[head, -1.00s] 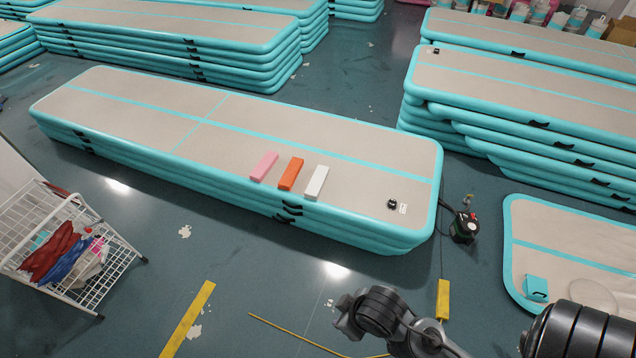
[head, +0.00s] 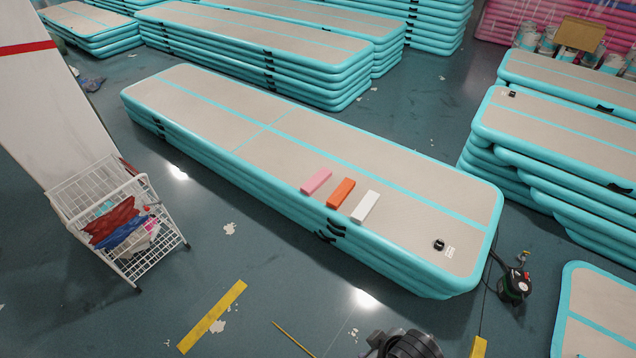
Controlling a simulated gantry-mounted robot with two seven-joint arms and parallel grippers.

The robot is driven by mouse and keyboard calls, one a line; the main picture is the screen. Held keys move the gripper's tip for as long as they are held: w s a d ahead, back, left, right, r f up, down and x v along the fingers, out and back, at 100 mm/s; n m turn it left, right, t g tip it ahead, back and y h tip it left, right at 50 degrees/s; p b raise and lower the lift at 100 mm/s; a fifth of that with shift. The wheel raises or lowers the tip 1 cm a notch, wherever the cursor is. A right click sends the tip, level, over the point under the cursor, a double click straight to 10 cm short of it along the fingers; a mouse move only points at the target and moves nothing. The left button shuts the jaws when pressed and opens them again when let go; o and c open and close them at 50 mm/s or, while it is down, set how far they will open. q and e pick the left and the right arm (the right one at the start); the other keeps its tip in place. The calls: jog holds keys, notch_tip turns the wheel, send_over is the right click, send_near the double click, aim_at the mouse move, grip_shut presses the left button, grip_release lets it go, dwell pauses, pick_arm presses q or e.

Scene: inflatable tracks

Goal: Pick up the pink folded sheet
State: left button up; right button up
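The pink folded sheet (head: 316,182) lies flat near the front edge of the stacked inflatable track (head: 330,165) in the middle of the view. It is the leftmost of three small folded pieces, with an orange one (head: 341,192) and a white one (head: 365,206) to its right. A dark part of one of my arms shows at the bottom edge, well below and away from the sheet. No gripper fingertips are visible.
A white wire basket cart (head: 120,222) with folded cloths stands at the left beside a white pillar (head: 50,100). A pump (head: 514,287) stands on the floor to the right of the track. More track stacks fill the back and right. Floor in front is mostly clear.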

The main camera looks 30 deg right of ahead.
pick_arm(q)
jog(key=o, duration=1.1)
